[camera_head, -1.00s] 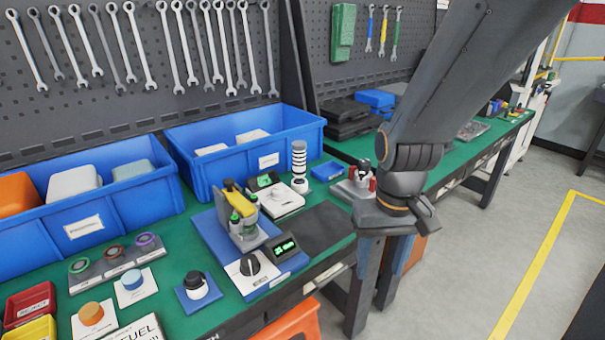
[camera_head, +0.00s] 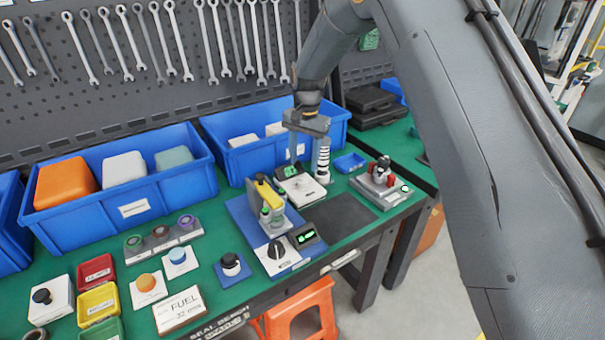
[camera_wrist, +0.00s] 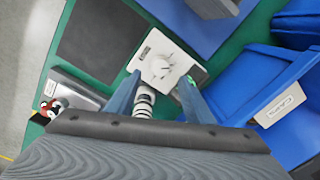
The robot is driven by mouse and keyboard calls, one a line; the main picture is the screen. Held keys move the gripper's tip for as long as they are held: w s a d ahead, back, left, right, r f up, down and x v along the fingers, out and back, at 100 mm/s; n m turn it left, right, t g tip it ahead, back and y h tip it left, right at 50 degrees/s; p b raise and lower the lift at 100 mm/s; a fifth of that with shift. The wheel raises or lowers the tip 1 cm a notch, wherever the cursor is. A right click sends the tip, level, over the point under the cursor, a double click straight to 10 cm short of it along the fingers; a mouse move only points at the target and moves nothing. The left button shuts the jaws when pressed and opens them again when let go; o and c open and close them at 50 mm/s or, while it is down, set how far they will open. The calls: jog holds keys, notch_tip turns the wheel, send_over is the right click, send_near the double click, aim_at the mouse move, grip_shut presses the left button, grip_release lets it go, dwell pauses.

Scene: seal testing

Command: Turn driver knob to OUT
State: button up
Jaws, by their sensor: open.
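The black driver knob (camera_head: 276,250) sits on a white plate at the front of a blue base (camera_head: 241,215), in the head view. A small display with green characters (camera_head: 304,235) stands to its right; I cannot read it. Behind the knob is a device with a yellow top (camera_head: 268,194). My gripper (camera_head: 309,157) is open and empty, pointing down behind and to the right of the knob, apart from it. In the wrist view my gripper's fingers (camera_wrist: 160,77) hang over a white scale (camera_wrist: 163,62) and a striped cylinder (camera_wrist: 144,100). The knob is not clearly visible there.
Blue bins (camera_head: 117,180) line the back under a pegboard of wrenches. A black mat (camera_head: 340,218) and a grey fixture (camera_head: 381,186) lie to the right. A black-topped knob on a blue pad (camera_head: 231,265) stands left of the base. The arm covers the right side.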

aim_at(303, 181)
jog(key=shift+w+a+f+p, duration=0.1)
jog(key=shift+f+p, duration=0.55)
jog(key=shift+f, duration=1.25)
jog(key=shift+a+f+p, duration=0.1)
jog(key=shift+f+p, duration=0.55)
jog(key=shift+f, duration=1.25)
jog(key=c, duration=1.1)
jog(key=shift+o, duration=0.3)
jog(key=shift+b, duration=0.3)
jog(key=shift+w+f+n+b, duration=0.1)
jog(key=shift+n+b, duration=0.75)
jog(key=shift+n, duration=0.15)
jog(key=n+b, duration=0.2)
jog(key=n, duration=0.1)
jog(key=shift+n+b, duration=0.9)
jog(key=shift+n, duration=0.7)
